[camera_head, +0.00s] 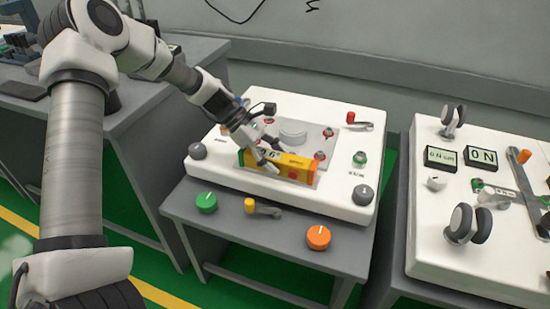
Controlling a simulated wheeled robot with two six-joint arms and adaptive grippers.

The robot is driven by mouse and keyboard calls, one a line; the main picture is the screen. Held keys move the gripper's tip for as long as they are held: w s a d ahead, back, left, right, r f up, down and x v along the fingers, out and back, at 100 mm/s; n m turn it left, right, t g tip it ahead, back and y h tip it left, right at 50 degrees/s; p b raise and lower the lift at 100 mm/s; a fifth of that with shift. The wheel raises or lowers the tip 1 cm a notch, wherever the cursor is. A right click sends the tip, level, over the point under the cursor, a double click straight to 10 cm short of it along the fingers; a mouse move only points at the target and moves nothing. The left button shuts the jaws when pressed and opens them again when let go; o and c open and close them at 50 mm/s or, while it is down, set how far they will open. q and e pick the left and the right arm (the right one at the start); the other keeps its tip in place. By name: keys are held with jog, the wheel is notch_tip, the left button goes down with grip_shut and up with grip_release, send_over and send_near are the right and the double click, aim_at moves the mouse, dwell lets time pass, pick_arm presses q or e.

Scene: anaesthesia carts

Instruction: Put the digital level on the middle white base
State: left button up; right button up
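The digital level (295,172) is a yellow-orange bar with a small display and a red round mark. It is at the front part of the middle white base (338,204), long side left to right. I cannot tell whether it rests fully on the base. My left gripper (270,158) reaches down from the upper left to the level's left half. One finger is in front of the level and one behind it. Whether the fingers press on it or stand slightly apart is not clear. The gripper partly hides the display. My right gripper is not in view.
The base carries a silver plate (312,135), red-tipped parts and grey corner knobs. Another white base (425,250) with displays stands right, beyond a gap.

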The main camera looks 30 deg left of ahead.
pick_arm(q)
jog(key=shift+r, duration=0.2)
jog(key=p+v, duration=0.5)
jog(key=v, duration=0.6)
jog(key=shift+s+a+r, duration=0.1)
jog(key=shift+a+r, duration=0.1)
jog(key=shift+r, duration=0.1)
jog(key=shift+a, duration=0.15)
